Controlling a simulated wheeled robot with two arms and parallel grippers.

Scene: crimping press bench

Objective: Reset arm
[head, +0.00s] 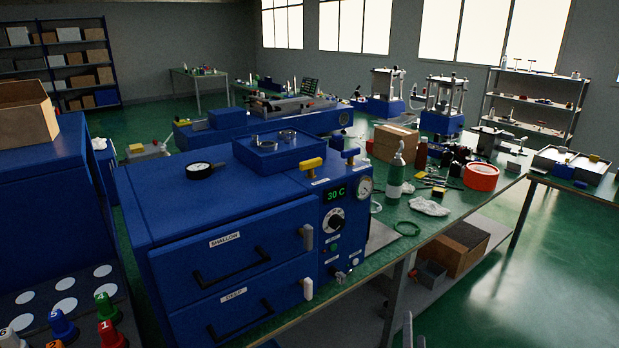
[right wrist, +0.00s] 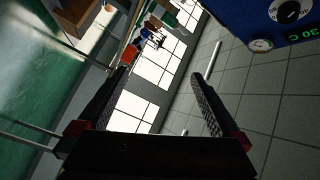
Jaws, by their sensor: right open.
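My right gripper (head: 413,336) shows only as grey fingertips at the bottom edge of the head view, right of the blue two-drawer machine (head: 250,215). In the right wrist view my right gripper (right wrist: 160,85) has its two dark ridged fingers spread wide apart, with nothing between them. It is clear of the bench and touches nothing that I can see. My left gripper is not in either view.
The machine has drawers labelled SHALLOW and DEEP, both closed, and a green display (head: 336,193) reading 30 C. The green bench (head: 455,205) beside it holds a green-and-white bottle (head: 396,177) and a red round container (head: 481,177). Open floor (head: 540,270) lies at right.

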